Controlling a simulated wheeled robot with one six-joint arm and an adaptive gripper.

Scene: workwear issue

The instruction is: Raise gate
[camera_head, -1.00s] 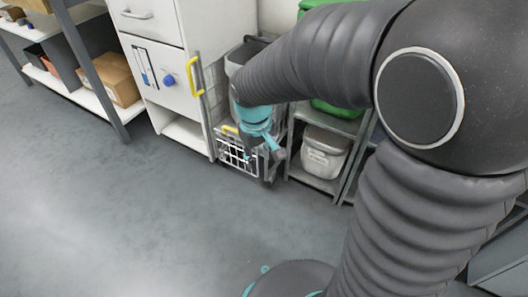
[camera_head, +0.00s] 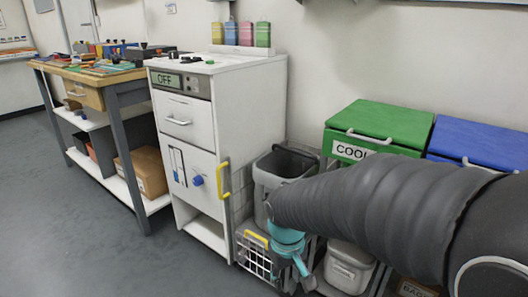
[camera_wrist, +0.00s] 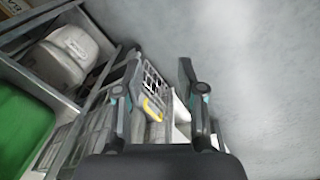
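The gate is a low white wire grid (camera_head: 256,263) with a yellow handle (camera_head: 256,240) on its top edge, between the white cabinet and the racks. It looks lowered, close to the floor. My gripper (camera_head: 297,281) hangs just right of the grid in the head view, partly cut off at the bottom. In the wrist view my gripper (camera_wrist: 160,60) is open with nothing between its fingers. I see no contact with the handle.
A grey bin (camera_head: 276,175) stands behind the grid. Green (camera_head: 385,122) and blue boxes sit on racks at right. A workbench (camera_head: 110,82) stands left; the floor in front is open.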

